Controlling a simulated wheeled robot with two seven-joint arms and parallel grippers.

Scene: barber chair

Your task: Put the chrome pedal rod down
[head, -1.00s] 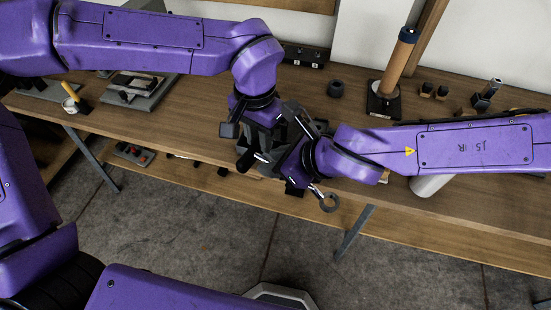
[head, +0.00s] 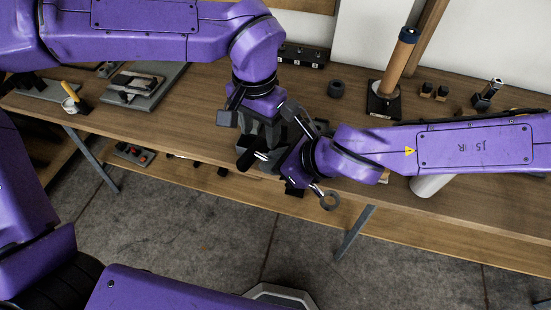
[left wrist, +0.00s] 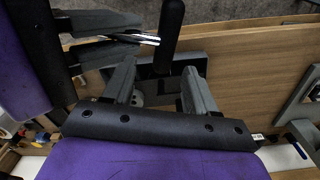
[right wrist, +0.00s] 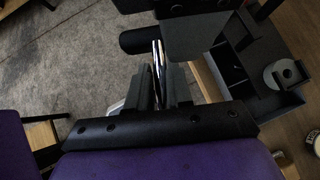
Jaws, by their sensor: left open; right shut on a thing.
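My right gripper (right wrist: 161,78) is shut on the chrome pedal rod (right wrist: 157,52), which stands out between its fingers. A black rubber cylinder (right wrist: 138,40) sits at the rod's end. In the left wrist view the rod (left wrist: 135,38) and the black cylinder (left wrist: 171,28) show just beyond my left fingers. My left gripper (left wrist: 160,78) is open, with nothing between its fingertips. In the head view my left gripper (head: 264,128) is close above my right gripper (head: 268,160).
A dark compartmented box (right wrist: 258,80) lies right of the right gripper. Concrete floor (head: 190,225) lies in front.

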